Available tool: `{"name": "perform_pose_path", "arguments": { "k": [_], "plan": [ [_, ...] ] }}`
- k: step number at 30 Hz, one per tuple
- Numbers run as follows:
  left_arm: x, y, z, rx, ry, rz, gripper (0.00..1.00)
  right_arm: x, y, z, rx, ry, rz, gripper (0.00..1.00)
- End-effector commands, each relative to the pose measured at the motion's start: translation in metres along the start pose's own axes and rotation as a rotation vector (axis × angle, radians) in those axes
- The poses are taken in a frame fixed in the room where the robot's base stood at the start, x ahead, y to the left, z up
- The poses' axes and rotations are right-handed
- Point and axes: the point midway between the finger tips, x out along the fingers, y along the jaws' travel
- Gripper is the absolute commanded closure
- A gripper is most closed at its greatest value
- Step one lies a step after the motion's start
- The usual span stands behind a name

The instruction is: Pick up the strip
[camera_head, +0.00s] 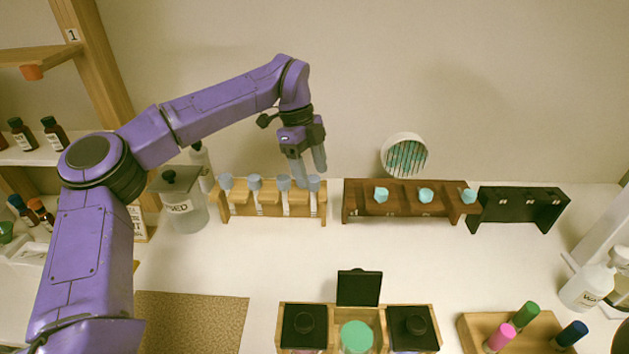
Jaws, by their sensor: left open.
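Several thin teal strips (406,157) stand in a round white cup (388,147) at the back of the table, behind the dark brown rack. My left gripper (309,177) is open, pointing down, with its fingertips by the grey-blue caps at the right end of the light wood rack (268,209). It is to the left of the cup and apart from it. I see no strip between its fingers. I cannot tell whether the fingers touch a cap. My right gripper does not show.
A brown rack with teal-capped bottles (409,208) and an empty black rack (514,208) stand right of the light rack. A labelled jar (183,205) stands left. In front are a box with black lids (294,342) and a tray of coloured caps (473,332). The middle table is clear.

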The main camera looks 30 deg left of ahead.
Motion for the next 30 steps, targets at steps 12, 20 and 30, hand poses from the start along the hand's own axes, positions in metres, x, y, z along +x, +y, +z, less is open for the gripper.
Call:
{"name": "perform_pose_path", "arguments": {
  "k": [12, 20, 30],
  "plan": [
    [0.014, -0.001, -0.002, 0.002, 0.001, -0.001, 0.63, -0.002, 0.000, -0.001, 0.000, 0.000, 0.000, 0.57],
    [0.014, -0.001, -0.002, 0.002, 0.001, -0.001, 0.87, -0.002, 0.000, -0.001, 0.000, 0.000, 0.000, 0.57],
    [-0.006, -0.001, -0.007, 0.002, 0.000, -0.004, 0.87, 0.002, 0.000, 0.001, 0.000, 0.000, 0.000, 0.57]
  ]
}}
